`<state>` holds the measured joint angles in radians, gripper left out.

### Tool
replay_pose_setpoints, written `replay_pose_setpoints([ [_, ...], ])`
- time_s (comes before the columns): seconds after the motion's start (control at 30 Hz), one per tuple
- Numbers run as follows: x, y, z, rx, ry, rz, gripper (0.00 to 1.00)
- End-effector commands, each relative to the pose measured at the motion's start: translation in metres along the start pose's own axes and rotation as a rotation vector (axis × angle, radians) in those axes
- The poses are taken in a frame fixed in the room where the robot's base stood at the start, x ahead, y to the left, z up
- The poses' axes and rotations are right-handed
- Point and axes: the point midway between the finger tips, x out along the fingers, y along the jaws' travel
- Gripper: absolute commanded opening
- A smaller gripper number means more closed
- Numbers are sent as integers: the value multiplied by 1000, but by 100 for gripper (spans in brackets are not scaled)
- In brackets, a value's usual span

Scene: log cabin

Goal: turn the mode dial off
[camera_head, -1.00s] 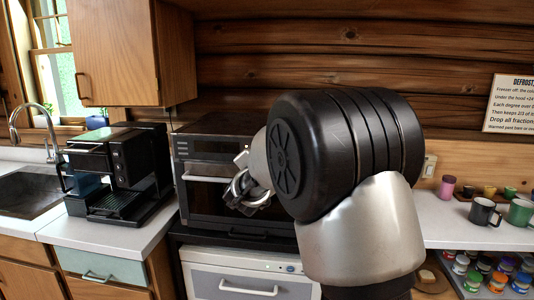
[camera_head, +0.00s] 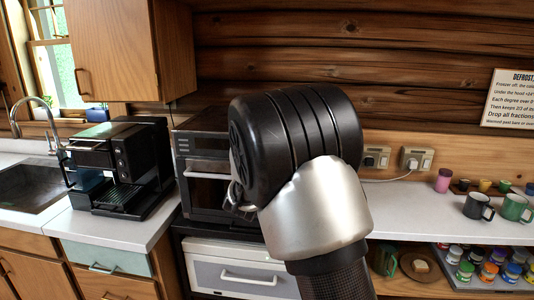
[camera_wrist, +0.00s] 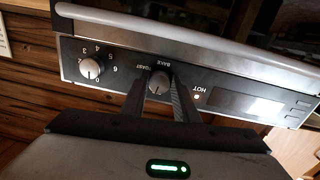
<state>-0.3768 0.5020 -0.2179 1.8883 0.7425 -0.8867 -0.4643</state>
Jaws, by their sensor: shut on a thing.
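The panel appears upside down in the wrist view. My gripper (camera_wrist: 161,86) has its two dark fingers on either side of the dial and is shut on it. In the head view the oven (camera_head: 207,195) stands on the counter, with its display and handle showing at the left. My arm hides the dial there, and only a bit of my gripper (camera_head: 236,197) shows. The dial's exact pointer setting is unclear.
A second silver knob (camera_wrist: 90,68) with numbers around it sits left of my gripper in the wrist view. A display (camera_wrist: 236,101) and small buttons are at the right. A black coffee machine (camera_head: 120,165) stands left of the oven; mugs (camera_head: 478,206) are at the far right.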

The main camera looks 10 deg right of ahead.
Motion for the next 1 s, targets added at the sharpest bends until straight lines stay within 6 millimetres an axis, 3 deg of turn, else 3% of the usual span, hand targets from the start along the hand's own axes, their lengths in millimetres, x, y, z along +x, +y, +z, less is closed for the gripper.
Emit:
replay_pose_setpoints([
  [0.4,0,1,2,-160,4,2,5],
  [0.9,0,1,3,-175,5,3,5],
  [0.93,0,1,3,-175,5,3,32],
  [1.0,0,1,2,-175,6,3,44],
])
